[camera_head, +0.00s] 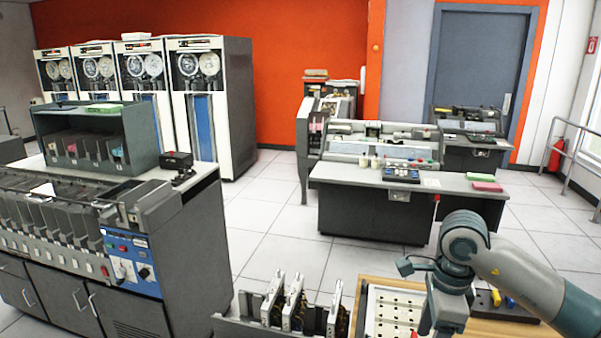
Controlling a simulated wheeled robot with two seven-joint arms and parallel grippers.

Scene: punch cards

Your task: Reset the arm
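My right arm comes in from the right edge, grey-green with a rounded wrist joint. My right gripper (444,312) points down over a wooden-edged board (480,331) at the bottom of the view. Its fingertips are at or below the frame's lower edge, so I cannot tell whether it is open or shut. My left arm and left gripper are not in view.
A white perforated panel (396,308) and an open box of upright metal modules (245,327) lie left of the gripper. A card sorter (170,262) stands at left, a keypunch desk (368,212) ahead. White tiled floor (270,262) lies clear between them.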

